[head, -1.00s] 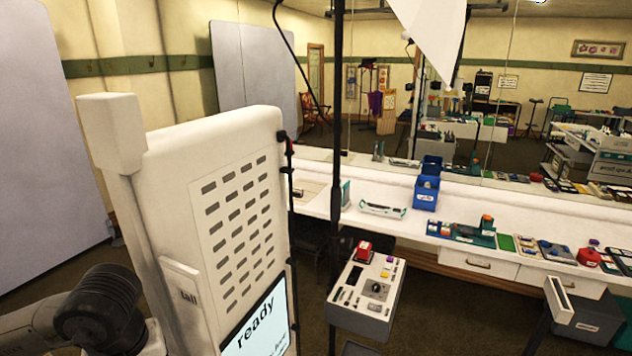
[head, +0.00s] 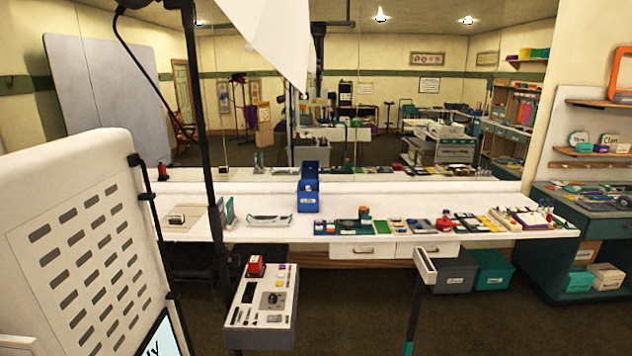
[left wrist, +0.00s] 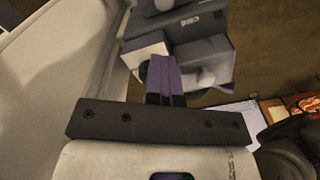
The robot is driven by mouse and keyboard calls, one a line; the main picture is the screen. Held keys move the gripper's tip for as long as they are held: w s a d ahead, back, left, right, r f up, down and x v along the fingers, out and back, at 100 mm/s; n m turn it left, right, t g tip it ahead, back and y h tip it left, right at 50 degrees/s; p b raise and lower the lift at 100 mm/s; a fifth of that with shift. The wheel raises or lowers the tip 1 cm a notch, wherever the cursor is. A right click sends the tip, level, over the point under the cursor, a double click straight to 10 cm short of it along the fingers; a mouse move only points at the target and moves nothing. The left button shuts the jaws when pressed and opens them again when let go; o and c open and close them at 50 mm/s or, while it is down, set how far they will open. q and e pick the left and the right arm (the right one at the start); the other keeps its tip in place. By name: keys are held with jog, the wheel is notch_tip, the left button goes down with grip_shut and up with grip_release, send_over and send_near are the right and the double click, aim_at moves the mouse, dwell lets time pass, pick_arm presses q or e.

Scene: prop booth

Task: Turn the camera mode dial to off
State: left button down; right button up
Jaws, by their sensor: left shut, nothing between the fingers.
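A grey control box (head: 252,325) stands on a post at the lower middle of the head view. Its top panel carries a dark round dial (head: 272,299) on a grey plate, a red block-like part (head: 256,265) at the back, and several small buttons and slots. I cannot read the dial's setting or confirm it is the camera mode dial. My left gripper (left wrist: 164,75) shows in the left wrist view, its purple fingers shut and empty, in front of grey box-shaped things (left wrist: 200,55). My right gripper is in neither view.
A white slotted panel (head: 85,240) fills the left of the head view. A long white counter (head: 390,232) with a blue bin (head: 308,190) and several small items runs behind. Floor shows right of the box.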

pick_arm(q)
jog(key=shift+w+d+f, duration=0.15)
jog(key=shift+f, duration=0.3)
jog(key=shift+w+d+f, duration=0.1)
jog(key=shift+d+f, duration=0.05)
jog(key=shift+f, duration=0.25)
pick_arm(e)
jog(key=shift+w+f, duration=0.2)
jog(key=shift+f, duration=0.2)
pick_arm(q)
jog(key=shift+d+r+p, duration=0.1)
jog(key=shift+r+p, duration=0.2)
jog(key=shift+r, duration=0.2)
jog(key=r+p, duration=0.1)
jog(key=r, duration=0.1)
jog(key=r+p, duration=0.3)
jog(key=shift+w+d+r, duration=0.25)
jog(key=shift+d+r, duration=0.1)
jog(key=shift+d, duration=0.05)
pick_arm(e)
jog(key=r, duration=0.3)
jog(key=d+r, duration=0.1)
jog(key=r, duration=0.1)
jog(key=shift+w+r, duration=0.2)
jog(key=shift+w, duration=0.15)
